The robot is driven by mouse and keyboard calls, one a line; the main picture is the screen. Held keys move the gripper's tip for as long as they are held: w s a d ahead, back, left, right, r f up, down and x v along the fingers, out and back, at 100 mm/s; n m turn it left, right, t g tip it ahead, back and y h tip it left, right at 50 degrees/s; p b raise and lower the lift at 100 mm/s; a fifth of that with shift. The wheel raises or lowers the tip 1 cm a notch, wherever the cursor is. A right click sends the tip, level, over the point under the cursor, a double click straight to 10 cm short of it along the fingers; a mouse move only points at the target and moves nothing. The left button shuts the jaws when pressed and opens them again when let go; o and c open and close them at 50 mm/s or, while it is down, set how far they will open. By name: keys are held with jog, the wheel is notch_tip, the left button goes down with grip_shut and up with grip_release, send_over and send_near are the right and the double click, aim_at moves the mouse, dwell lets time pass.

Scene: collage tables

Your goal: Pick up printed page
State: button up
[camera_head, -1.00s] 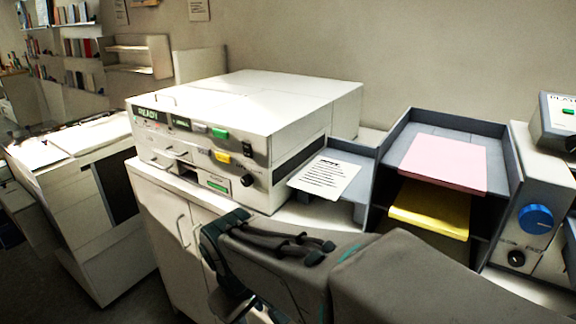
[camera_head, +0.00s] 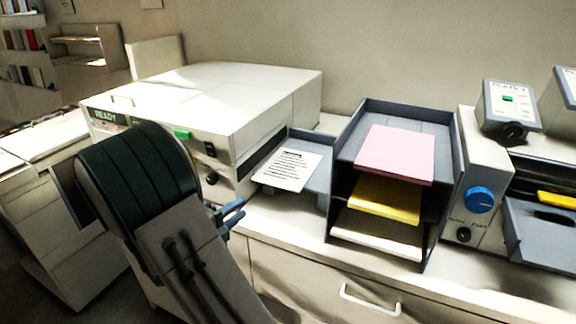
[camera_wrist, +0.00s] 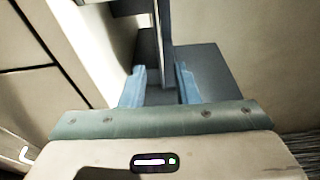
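The printed page (camera_head: 288,168), white with black lines of text, lies flat on the grey output tray (camera_head: 318,178) at the right side of the white printer (camera_head: 230,88). My gripper (camera_head: 242,208) is in front of and below the tray's near left edge in the head view, apart from the page. In the wrist view, the two blue fingers of my gripper (camera_wrist: 160,67) are spread with nothing held between them. A grey surface (camera_wrist: 207,75), which looks like the tray, lies beyond them. I cannot make out the page in the wrist view.
A dark sorter rack (camera_head: 447,150) stands right of the tray, holding pink (camera_head: 396,153), yellow (camera_head: 385,198) and white sheets (camera_head: 378,232). A grey machine with a blue knob (camera_head: 479,201) stands farther right. The cabinet front with a handle (camera_head: 370,300) is below.

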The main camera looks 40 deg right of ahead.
jog(key=d, duration=0.3)
jog(key=w+d+p, duration=0.1)
jog(key=d, duration=0.5)
jog(key=shift+w, duration=0.35)
jog(key=d, duration=0.1)
jog(key=d+p, duration=0.1)
jog(key=d, duration=0.2)
jog(key=shift+w+d+f+p, duration=0.1)
jog(key=shift+w+d+p, duration=0.2)
jog(key=shift+w, duration=0.1)
jog(key=shift+a, duration=0.1)
grip_shut()
